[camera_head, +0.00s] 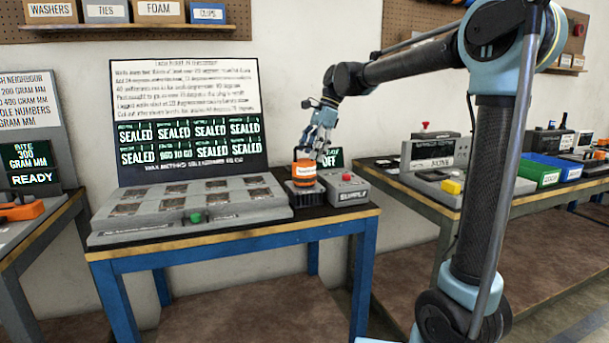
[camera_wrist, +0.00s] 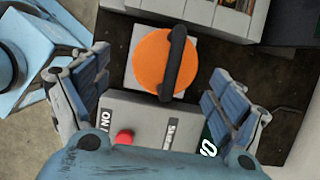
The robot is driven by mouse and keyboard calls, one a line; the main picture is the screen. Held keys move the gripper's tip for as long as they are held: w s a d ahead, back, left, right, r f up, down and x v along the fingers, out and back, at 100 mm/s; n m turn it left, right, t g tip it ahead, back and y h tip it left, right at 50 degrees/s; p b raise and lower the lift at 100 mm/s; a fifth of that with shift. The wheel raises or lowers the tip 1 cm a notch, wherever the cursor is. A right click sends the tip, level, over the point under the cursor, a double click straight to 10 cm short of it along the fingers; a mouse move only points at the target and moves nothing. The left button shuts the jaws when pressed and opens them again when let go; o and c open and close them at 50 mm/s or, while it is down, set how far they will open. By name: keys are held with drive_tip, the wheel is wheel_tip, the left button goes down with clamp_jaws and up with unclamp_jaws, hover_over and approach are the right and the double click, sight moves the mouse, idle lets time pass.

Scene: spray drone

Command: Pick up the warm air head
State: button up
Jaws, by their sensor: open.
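The warm air head looks to be the orange round piece (camera_head: 304,169) standing on a small dark base at the right end of the blue-legged table. In the wrist view its orange top (camera_wrist: 152,62) shows with a black bar handle (camera_wrist: 174,62) across it. My gripper (camera_head: 318,148) is above it, pointing down. In the wrist view my gripper (camera_wrist: 150,95) is open, with one finger on each side and the orange piece between and a little beyond the fingertips. I see no contact. The handle is partly hidden by my gripper in the head view.
A grey box with a red button (camera_head: 343,189) stands close to the right of the orange piece. A grey tray unit (camera_head: 190,208) with a green knob fills the table's left. A dark sign board (camera_head: 187,125) stands behind. Another bench (camera_head: 450,195) with instruments and bins is at right.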

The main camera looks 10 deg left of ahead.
sight(307, 161)
drive_tip(key=shift+w+x, duration=0.2)
drive_tip(key=shift+x, duration=1.3)
drive_tip(key=shift+w+x, duration=0.15)
drive_tip(key=shift+x, duration=1.35)
drive_tip(key=c, duration=1.6)
